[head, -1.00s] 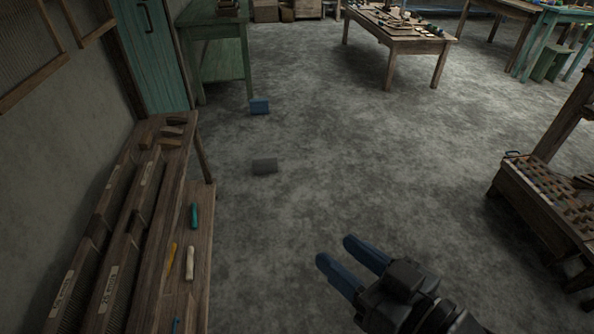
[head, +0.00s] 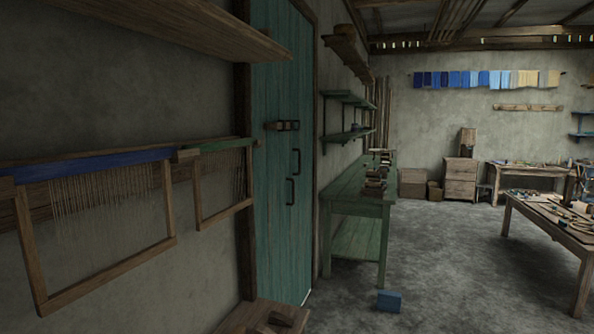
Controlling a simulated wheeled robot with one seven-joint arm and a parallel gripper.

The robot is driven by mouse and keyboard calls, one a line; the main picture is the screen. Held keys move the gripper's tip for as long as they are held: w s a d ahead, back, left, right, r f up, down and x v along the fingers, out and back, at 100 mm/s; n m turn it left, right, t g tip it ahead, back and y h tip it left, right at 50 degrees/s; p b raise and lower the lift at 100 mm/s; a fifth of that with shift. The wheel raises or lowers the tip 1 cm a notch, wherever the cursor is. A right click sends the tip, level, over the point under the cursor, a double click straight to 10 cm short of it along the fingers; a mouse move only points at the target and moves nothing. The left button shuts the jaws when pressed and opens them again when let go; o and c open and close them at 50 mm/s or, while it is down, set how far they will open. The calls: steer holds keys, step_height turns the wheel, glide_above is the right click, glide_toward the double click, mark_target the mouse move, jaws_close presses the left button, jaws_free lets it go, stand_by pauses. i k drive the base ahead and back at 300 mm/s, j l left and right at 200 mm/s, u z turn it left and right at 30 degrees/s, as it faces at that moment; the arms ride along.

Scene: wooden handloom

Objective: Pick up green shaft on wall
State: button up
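The green shaft (head: 223,144) is the green top bar of a small wooden frame strung with cords, hanging on the left wall beside the green door. A nearer, larger frame with a blue top bar (head: 95,165) hangs to its left, and a wooden block lies between the two bars. My gripper is not in this view.
A wooden shelf (head: 180,22) juts out above the frames. A wooden bench end (head: 262,318) stands below them. A green table (head: 357,200) is past the door (head: 284,160). A blue box (head: 389,301) lies on the grey floor, which is open to the right.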

mark_target(202, 225)
steer(key=i+l, duration=0.1)
steer(key=i, duration=0.4)
steer(key=i+l+u, duration=0.1)
steer(key=i, duration=0.45)
